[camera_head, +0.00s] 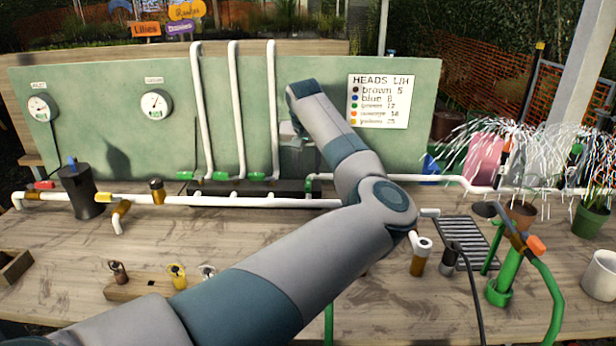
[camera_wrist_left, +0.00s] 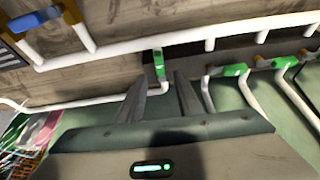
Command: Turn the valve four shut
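Several green valves show along the dark manifold (camera_head: 240,192) at the foot of the green panel. The rightmost green valve (camera_head: 312,181) stands on the white pipe that runs right to the plants; it also shows in the left wrist view (camera_wrist_left: 159,66). No number is readable on it, so I cannot tell for certain that it is valve four. In the head view my forearm mostly hides this gripper. My right gripper is not in view.
Two gauges (camera_head: 155,104) and a lettered sign (camera_head: 379,100) are on the panel (camera_head: 110,80). White risers (camera_head: 236,110) stand close by. Water sprays over potted plants (camera_head: 590,215) at right. A black canister (camera_head: 80,190) stands at left. The left foreground tabletop has free room.

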